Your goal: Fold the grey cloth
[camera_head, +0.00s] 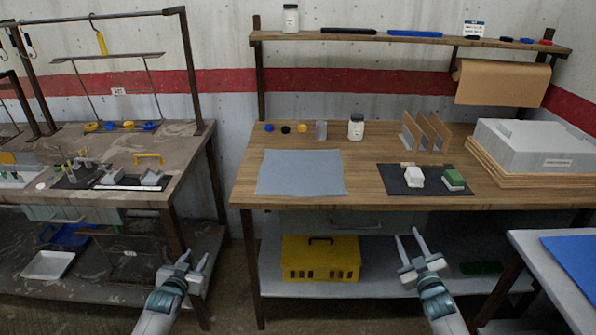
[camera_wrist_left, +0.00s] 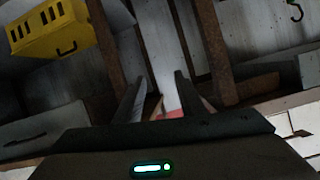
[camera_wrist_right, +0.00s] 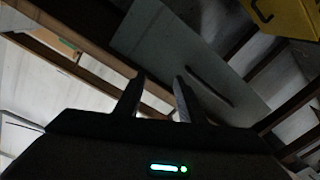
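The grey cloth (camera_head: 300,173) lies flat and spread out on the left part of the wooden table, its front edge close to the table's front edge. My left gripper (camera_head: 195,260) is open and empty, low in front of the gap between the two tables. My right gripper (camera_head: 409,239) is open and empty, in front of the wooden table and to the right of the cloth. In the left wrist view the fingers (camera_wrist_left: 155,95) are apart with nothing between them. In the right wrist view the fingers (camera_wrist_right: 157,95) are also apart and empty. Neither touches the cloth.
A yellow crate (camera_head: 320,259) sits on the shelf below.

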